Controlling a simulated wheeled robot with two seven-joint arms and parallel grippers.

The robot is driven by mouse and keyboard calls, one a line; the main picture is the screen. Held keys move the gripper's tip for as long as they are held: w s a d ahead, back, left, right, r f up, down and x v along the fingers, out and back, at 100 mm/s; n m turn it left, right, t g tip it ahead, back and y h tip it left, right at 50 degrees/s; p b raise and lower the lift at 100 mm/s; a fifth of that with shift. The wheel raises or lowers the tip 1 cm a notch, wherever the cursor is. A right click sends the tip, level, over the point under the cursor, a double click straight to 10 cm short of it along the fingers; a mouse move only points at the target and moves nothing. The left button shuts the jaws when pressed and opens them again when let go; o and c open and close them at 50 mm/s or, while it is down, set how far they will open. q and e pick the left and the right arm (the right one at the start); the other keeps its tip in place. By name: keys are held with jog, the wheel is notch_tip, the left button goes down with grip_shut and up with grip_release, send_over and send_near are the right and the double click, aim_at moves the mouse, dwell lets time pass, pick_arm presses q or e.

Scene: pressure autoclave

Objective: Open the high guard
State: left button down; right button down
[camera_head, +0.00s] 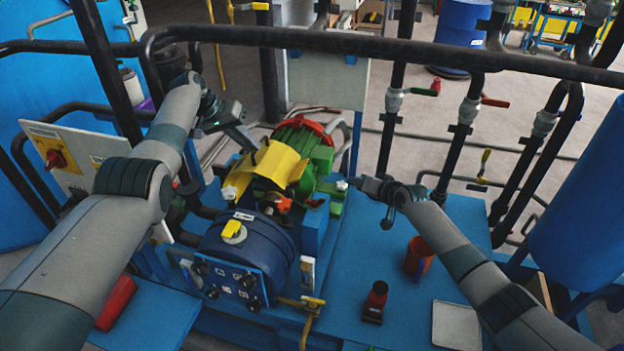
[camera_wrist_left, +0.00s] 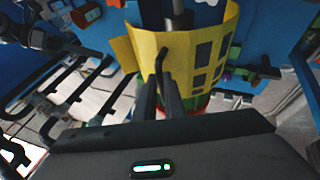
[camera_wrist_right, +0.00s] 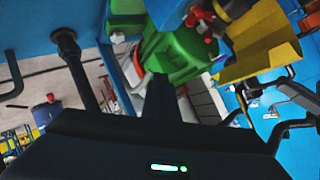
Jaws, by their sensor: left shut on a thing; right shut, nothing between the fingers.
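The high guard is a curved yellow cover (camera_head: 276,165) with slots, seen in the head view between the green and red motor (camera_head: 318,150) and the blue drum (camera_head: 245,245). It also shows in the left wrist view (camera_wrist_left: 203,48), with a dark bent handle (camera_wrist_left: 160,62) on its face. My left gripper (camera_head: 252,146) is shut on this handle, with its fingers (camera_wrist_left: 166,98) in front of the guard. My right gripper (camera_head: 354,182) is shut and empty, to the right of the motor. The right wrist view shows the guard (camera_wrist_right: 262,42) beyond the green motor housing (camera_wrist_right: 180,50).
A dark horizontal rail (camera_head: 370,45) crosses above the machine. Vertical pipes with valves (camera_head: 467,110) stand at the right. A red cup (camera_head: 418,256), a small red and black item (camera_head: 376,300) and a pale tray (camera_head: 455,325) are on the blue deck beneath my right arm.

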jog(key=s+a+r+m+g+y, duration=0.1)
jog(key=s+r+m+g+y, duration=0.1)
jog(key=m, duration=0.8)
jog(key=s+a+r+m+g+y, duration=0.1)
jog(key=s+m+g+y, duration=0.3)
jog(key=m, duration=0.5)
jog(key=shift+s+a+r+m+g+y, duration=0.2)
jog(key=shift+a+r+m+g+y, duration=0.15)
jog(key=shift+r+g+y, duration=0.35)
jog(key=w+a, duration=0.3)
jog(key=a, duration=0.8)
jog(key=shift+w+f, duration=0.15)
jog(key=shift+w, duration=0.15)
